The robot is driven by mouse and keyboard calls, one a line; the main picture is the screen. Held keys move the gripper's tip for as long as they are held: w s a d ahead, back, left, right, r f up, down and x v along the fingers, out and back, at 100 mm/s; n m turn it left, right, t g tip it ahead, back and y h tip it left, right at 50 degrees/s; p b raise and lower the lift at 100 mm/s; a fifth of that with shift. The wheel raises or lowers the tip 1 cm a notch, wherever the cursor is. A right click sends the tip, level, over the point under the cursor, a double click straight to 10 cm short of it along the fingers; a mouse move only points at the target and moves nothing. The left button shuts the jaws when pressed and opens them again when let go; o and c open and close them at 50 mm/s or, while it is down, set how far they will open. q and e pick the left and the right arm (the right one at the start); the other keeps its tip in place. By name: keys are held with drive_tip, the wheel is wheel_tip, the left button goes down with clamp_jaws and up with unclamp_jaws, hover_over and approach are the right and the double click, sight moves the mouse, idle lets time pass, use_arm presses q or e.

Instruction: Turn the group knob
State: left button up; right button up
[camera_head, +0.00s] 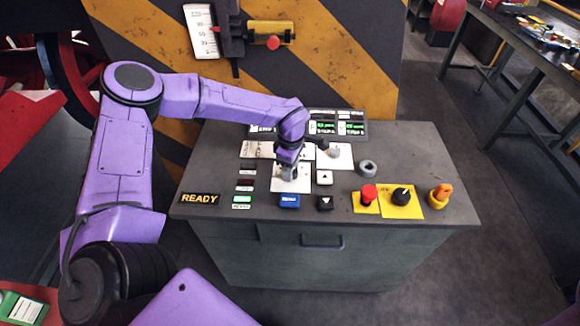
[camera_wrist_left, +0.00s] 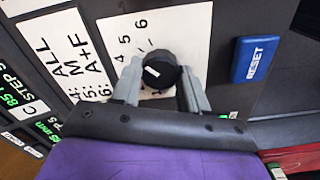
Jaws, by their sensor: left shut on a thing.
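The group knob (camera_wrist_left: 161,71) is round and dark with a white pointer mark, on a white plate (camera_wrist_left: 187,22) printed with numbers. In the left wrist view, my left gripper (camera_wrist_left: 160,82) has one finger on each side of it and is shut on it. The pointer mark points to the left in that view. In the head view, my left gripper (camera_head: 290,174) reaches down onto the white dial plate (camera_head: 303,185) and mostly hides the knob. My right gripper is not in view.
A blue RESET button (camera_wrist_left: 254,59) is close beside the knob. The grey console (camera_head: 400,160) also holds another knob (camera_head: 335,151), a grey ring (camera_head: 368,167), a red button (camera_head: 369,192), a black selector (camera_head: 402,195) and an orange key switch (camera_head: 440,194). A striped panel (camera_head: 340,60) rises behind.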

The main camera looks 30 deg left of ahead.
use_arm(q)
drive_tip(key=o, duration=1.1)
drive_tip(key=shift+c, duration=0.2)
wheel_tip(320, 180, up, 11)
drive_tip(key=b, duration=0.2)
drive_tip(key=shift+f, duration=0.2)
